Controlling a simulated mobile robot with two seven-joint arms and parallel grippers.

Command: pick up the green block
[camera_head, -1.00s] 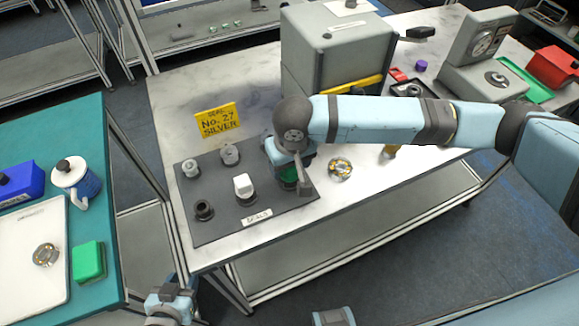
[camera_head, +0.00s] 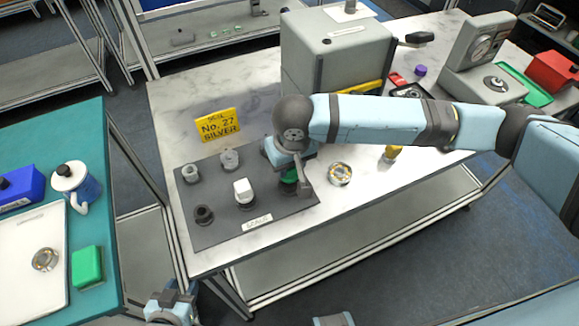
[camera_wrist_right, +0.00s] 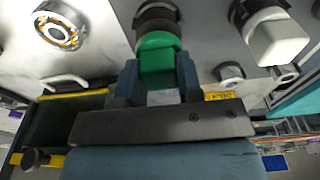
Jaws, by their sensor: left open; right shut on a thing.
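A green block-like piece with a dark round base (camera_wrist_right: 158,48) is between the fingers of my right gripper (camera_wrist_right: 158,80), which is shut on it. In the head view the right gripper (camera_head: 291,168) points down at the right part of the dark seal mat (camera_head: 225,225), and the green piece (camera_head: 289,176) is partly hidden under it. I cannot tell if its base touches the mat. Another green block (camera_head: 87,267) lies on the teal table at the left. My left gripper (camera_head: 172,306) is open and empty at the bottom edge, below the tables.
A white-topped seal (camera_head: 243,190) and several grey and dark seals stand on the mat. A yellow sign (camera_head: 220,125) stands behind it. A metal ring piece (camera_head: 340,173) lies right of the mat. A large grey box (camera_head: 335,55) stands behind my right arm.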

